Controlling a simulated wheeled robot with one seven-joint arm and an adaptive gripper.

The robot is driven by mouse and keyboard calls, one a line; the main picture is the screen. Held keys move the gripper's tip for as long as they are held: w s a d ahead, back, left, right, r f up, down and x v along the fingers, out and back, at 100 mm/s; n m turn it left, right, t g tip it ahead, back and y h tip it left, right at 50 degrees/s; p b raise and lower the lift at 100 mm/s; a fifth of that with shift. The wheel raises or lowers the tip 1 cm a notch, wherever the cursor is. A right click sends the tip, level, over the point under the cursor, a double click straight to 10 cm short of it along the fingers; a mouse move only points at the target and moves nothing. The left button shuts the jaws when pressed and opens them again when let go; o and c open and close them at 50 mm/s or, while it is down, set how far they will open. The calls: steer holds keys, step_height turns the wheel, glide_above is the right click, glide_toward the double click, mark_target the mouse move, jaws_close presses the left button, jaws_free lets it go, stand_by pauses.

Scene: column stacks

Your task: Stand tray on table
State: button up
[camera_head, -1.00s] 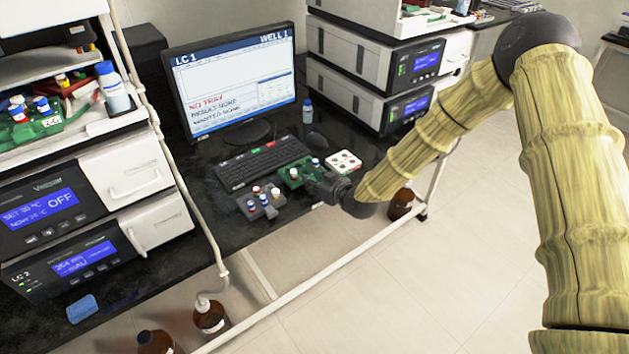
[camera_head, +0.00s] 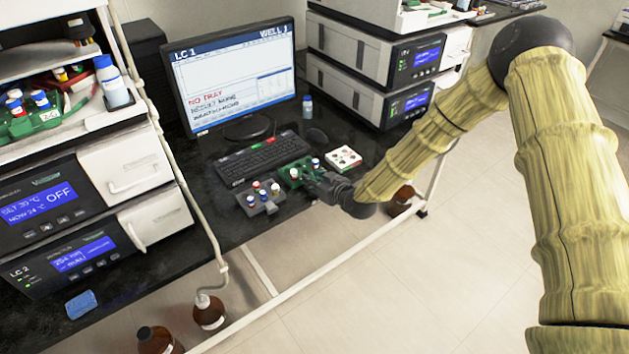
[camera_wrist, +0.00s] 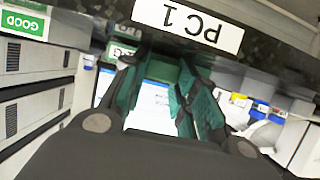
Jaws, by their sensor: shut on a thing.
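A green tray (camera_head: 291,180) with a few white- and blue-capped vials is on or just above the dark table (camera_head: 215,228), in front of the keyboard; I cannot tell whether it touches the table. My gripper (camera_head: 316,181) reaches it from the right and is shut on its near right side. In the wrist view the green tray (camera_wrist: 165,72) shows between the two dark fingers of my gripper (camera_wrist: 160,80). The fingers and wrist hide part of the tray.
A grey rack (camera_head: 262,205) with several capped vials stands close to the left. A white tray (camera_head: 343,159) with coloured spots lies to the right. Behind are the keyboard (camera_head: 262,158), mouse (camera_head: 317,135), a small bottle (camera_head: 307,106) and the monitor (camera_head: 230,75).

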steer(key=o, duration=1)
steer(key=shift+o, duration=0.2)
steer(key=shift+r+p, duration=0.65)
steer(key=b+v, duration=0.2)
steer(key=v, duration=1)
steer(key=s+d+f+m+g+h, duration=0.2)
steer(key=s+d+f+g, duration=0.1)
steer(key=s+f, duration=0.7)
steer(key=s+d+f+m+g+h, duration=0.2)
steer(key=s+d+f+g, duration=0.15)
steer(key=s+f, duration=0.6)
steer(key=s+d+f+m+g+h, duration=0.1)
steer(key=s+d, duration=0.4)
steer(key=s, duration=0.6)
steer(key=s+d+f+m+g+h, duration=0.2)
steer(key=s+d+f+g, duration=0.1)
steer(key=s, duration=0.9)
steer(key=shift+d+f+g+h, duration=0.35)
steer(key=shift+d+f+h, duration=0.05)
steer(key=shift+d+f, duration=0.5)
